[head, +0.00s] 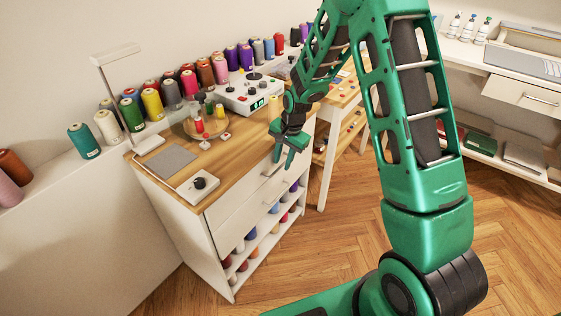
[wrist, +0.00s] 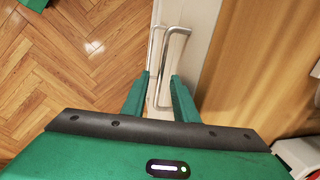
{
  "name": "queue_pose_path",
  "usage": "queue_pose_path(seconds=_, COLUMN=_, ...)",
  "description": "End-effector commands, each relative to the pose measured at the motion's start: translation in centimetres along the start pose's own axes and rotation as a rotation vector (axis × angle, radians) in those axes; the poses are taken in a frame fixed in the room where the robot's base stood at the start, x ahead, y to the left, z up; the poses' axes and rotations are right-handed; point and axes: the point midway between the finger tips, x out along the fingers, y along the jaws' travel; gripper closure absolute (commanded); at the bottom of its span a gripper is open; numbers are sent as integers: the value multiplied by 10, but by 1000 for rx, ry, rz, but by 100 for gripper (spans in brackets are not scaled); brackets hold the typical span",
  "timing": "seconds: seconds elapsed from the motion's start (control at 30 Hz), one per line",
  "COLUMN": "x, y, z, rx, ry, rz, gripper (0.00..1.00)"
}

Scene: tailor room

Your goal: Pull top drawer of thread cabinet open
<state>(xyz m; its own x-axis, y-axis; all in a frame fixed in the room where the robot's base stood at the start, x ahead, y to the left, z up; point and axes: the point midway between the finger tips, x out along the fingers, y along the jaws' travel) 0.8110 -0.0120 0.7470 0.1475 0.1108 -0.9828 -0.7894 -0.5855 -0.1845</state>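The thread cabinet is white with a wooden top (head: 240,140); its top drawer front (head: 236,203) appears closed in the head view. My gripper (head: 287,158) is at the cabinet's front edge, pointing down toward the top drawer. In the wrist view my gripper's two green fingers (wrist: 160,98) stand apart, on either side of a silver bar handle (wrist: 172,50). The gap between the fingers is visible and the handle runs between them; I cannot tell whether either finger touches it. A second handle (wrist: 151,58) shows just left of it.
On the cabinet top are a grey pad (head: 166,162), a white box with a black knob (head: 199,185) and a lamp (head: 116,85). Thread cones line the ledge behind. Open shelves of spools sit below the drawers. The wooden floor (head: 340,255) in front is clear.

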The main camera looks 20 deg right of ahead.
Motion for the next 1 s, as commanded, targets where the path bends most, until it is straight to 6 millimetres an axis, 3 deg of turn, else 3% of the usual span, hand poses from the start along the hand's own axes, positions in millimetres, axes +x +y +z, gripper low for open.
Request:
queue_pose_path(seconds=0.3, x=3, y=0, z=0, rx=0, ry=0, rz=-1, gripper=74)
queue_pose_path(seconds=0.43, x=2, y=0, z=0, rx=0, ry=0, rz=-1, gripper=100)
queue_pose_path(seconds=1.0, x=2, y=0, z=0, rx=0, ry=0, rz=0, gripper=100)
